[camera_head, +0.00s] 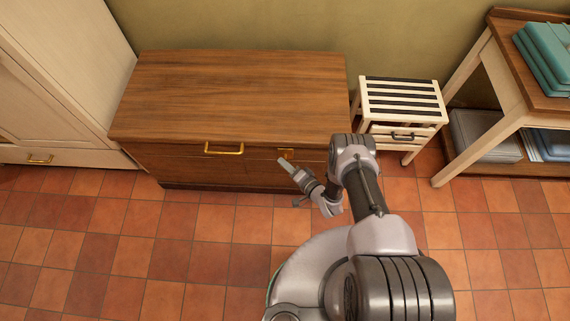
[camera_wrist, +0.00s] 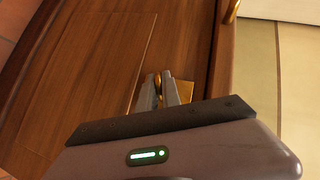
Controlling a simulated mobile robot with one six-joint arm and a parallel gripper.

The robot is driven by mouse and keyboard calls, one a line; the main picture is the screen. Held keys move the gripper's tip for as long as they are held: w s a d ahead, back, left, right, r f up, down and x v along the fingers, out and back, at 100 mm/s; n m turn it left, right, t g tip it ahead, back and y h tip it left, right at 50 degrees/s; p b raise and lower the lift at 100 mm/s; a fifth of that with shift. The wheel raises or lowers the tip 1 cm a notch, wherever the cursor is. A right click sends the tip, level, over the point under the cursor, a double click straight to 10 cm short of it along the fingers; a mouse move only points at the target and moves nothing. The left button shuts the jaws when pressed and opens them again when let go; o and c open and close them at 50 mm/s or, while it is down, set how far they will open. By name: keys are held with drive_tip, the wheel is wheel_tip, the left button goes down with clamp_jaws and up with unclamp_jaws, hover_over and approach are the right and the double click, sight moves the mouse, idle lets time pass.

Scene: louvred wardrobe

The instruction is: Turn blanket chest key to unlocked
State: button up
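The blanket chest (camera_head: 230,90) is a brown wooden box with a flat closed lid, against the wall in the head view. Its brass lock plate (camera_head: 286,153) is on the front, right of the handle; the plate also shows in the wrist view (camera_wrist: 187,91). The brass key (camera_wrist: 158,84) shows as a thin strip between my fingertips, in front of the plate. My gripper (camera_head: 284,160) is at the lock, and its grey fingers (camera_wrist: 161,82) are close together on the key. The fingers hide most of the key, so its turn angle is unclear.
A brass handle (camera_head: 224,148) is on the chest front. A pale wardrobe (camera_head: 60,70) stands left. A small slatted cabinet (camera_head: 400,105) and a shelf table (camera_head: 500,75) with teal boxes (camera_head: 547,55) stand right. The tiled floor (camera_head: 150,245) in front is clear.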

drive_tip(key=shift+r, duration=0.1)
clamp_jaws()
drive_tip(key=shift+r+n+h+p, duration=0.1)
drive_tip(key=shift+n+h+p, duration=0.2)
drive_tip(key=shift+h+p, duration=0.35)
drive_tip(key=n+h+p, duration=0.1)
drive_tip(key=p, duration=0.1)
drive_tip(key=shift+g+p, duration=0.35)
drive_tip(key=shift+g, duration=0.05)
drive_tip(key=n+g+h+p, duration=0.1)
drive_tip(key=n+h+p, duration=0.1)
drive_tip(key=h+p, duration=0.1)
drive_tip(key=shift+a+h, duration=0.1)
drive_tip(key=shift+h, duration=0.25)
drive_tip(key=shift+f+n+h, duration=0.25)
drive_tip(key=shift+n+h, duration=0.55)
drive_tip(key=shift+h, duration=0.4)
drive_tip(key=shift+n+h+b, duration=0.3)
drive_tip(key=shift+n+h, duration=0.1)
drive_tip(key=shift+h, duration=0.3)
